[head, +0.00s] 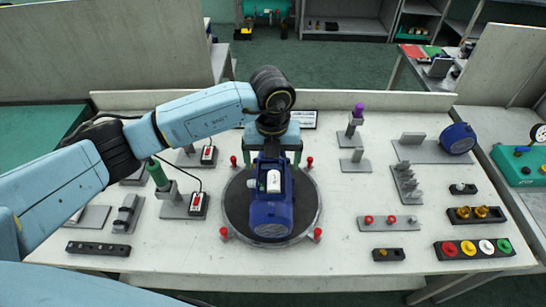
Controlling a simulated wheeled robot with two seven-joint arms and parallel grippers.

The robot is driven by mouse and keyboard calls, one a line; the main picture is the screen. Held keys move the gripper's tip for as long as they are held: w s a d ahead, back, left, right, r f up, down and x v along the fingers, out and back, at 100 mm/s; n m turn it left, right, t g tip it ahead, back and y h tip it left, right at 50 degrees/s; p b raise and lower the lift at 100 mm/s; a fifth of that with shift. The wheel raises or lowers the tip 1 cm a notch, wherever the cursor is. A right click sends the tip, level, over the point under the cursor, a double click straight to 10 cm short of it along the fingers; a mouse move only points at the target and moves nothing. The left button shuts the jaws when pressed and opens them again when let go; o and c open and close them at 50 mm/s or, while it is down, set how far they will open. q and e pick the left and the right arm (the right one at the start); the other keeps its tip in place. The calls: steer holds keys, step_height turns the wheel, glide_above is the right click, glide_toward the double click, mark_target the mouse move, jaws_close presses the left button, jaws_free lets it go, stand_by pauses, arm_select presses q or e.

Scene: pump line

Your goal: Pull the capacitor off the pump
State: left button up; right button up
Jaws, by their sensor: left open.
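The blue pump (268,215) lies on a dark round turntable (307,220) in the middle of the bench. A small white part (273,181), which looks like the capacitor, sits on top of the pump body. My left gripper (272,158) points down over the far end of the pump, its fingers spread wide, just beyond the white part. It holds nothing that I can see. The gripper and wrist partly hide the far end of the pump. My right gripper is not in view.
Red-topped posts (317,233) stand around the turntable. Grey fixtures (405,183), a blue round part (457,138) and a strip of coloured buttons (475,248) are at right. The front middle of the bench is clear.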

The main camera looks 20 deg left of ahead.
mark_target(272, 179)
arm_select(q)
steer(key=shift+f+b, duration=1.3)
steer(key=shift+f, duration=0.7)
steer(key=shift+f, duration=0.25)
steer(key=shift+f+b, duration=0.65)
steer(key=shift+b, duration=0.05)
steer(key=shift+f, duration=0.15)
jaws_close()
steer(key=shift+w, duration=0.1)
